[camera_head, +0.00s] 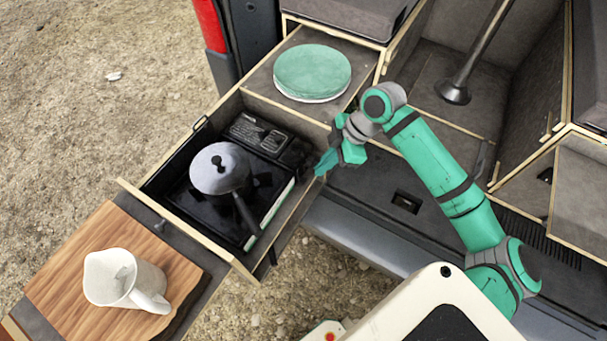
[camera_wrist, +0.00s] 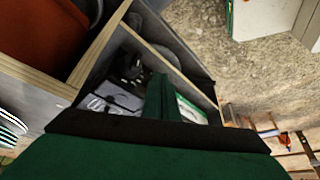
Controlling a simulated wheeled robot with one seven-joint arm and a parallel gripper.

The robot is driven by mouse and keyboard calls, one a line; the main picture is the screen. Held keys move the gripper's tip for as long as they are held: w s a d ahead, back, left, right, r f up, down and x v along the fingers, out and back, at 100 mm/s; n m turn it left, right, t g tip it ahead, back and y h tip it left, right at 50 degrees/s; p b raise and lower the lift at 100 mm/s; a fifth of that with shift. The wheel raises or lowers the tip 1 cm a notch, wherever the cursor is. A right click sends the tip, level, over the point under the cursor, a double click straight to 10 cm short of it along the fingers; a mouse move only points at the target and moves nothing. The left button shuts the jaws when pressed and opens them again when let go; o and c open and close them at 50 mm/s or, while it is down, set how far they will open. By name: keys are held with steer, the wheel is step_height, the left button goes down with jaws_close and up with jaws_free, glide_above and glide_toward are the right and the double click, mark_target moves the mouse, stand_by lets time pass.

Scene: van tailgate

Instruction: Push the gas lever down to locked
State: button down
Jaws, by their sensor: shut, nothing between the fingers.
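The black gas stove (camera_head: 180,205) sits in the pulled-out drawer, with a grey pot (camera_head: 218,168) on it. Its control panel (camera_head: 262,136) is at the far end of the stove. I cannot make out the gas lever clearly in either view; it may be among the dark parts at the stove's right end. My gripper (camera_head: 324,166) is shut and empty, tipped downward by the drawer's right wall, to the right of the stove. In the wrist view, my own green and black parts cover the lower half, and the stove's pale green-edged side (camera_wrist: 192,110) shows beyond.
The drawer's wooden wall (camera_head: 190,232) surrounds the stove. A wooden board (camera_head: 60,275) with a white pitcher (camera_head: 118,280) lies at the front left. Green plates (camera_head: 312,72) are stacked behind. The van floor (camera_head: 365,195) is clear beside my arm.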

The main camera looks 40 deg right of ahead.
steer(key=v, duration=1)
steer(key=shift+w, duration=0.1)
